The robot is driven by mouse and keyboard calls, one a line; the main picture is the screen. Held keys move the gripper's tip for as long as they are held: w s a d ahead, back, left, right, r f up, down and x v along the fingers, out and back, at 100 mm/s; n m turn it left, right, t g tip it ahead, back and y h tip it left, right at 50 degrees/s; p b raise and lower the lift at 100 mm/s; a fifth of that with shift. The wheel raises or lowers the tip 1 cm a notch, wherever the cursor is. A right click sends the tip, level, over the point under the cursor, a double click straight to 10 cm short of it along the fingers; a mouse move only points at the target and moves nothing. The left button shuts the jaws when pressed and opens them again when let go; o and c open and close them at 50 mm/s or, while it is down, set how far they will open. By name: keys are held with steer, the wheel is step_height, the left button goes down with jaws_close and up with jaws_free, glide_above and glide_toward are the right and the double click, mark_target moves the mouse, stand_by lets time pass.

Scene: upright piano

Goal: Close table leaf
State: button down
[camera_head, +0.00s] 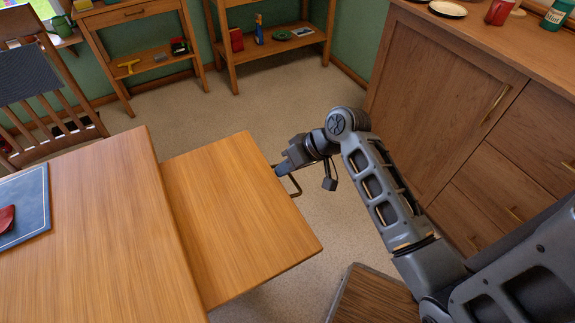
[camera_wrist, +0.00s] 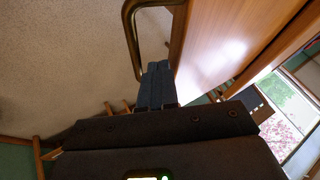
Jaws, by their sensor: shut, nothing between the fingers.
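The wooden table (camera_head: 95,230) stands at the left, and its leaf (camera_head: 235,215) sticks out from its right side. The leaf's top looks slightly lower than the main top. A brass handle (camera_head: 296,186) is on the leaf's outer edge; in the wrist view the handle (camera_wrist: 131,42) curves beside the leaf (camera_wrist: 215,45). My gripper (camera_head: 279,169) is at that outer edge, close to the handle. In the wrist view its fingers (camera_wrist: 157,80) are together and hold nothing. I cannot tell whether the fingertips touch the leaf or handle.
A dark mat (camera_head: 28,200) with a red item lies on the table. A chair (camera_head: 45,95) stands behind it. A wooden cabinet (camera_head: 445,90) fills the right side, and a wooden box-like piece (camera_head: 372,298) is below my arm. Open floor (camera_head: 290,100) lies beyond the leaf.

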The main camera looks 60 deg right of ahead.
mark_target(196, 208)
steer(key=w+a+p, duration=0.2)
steer(key=w+a, duration=0.2)
steer(key=a, duration=0.2)
steer(key=w+a+p, duration=0.2)
steer(key=w+a, duration=0.2)
steer(key=a, duration=0.2)
steer(key=w+a+p, duration=0.2)
steer(key=w+a, duration=0.2)
steer(key=a, duration=0.2)
steer(key=shift+w+a, duration=0.15)
steer(key=shift+r, duration=0.1)
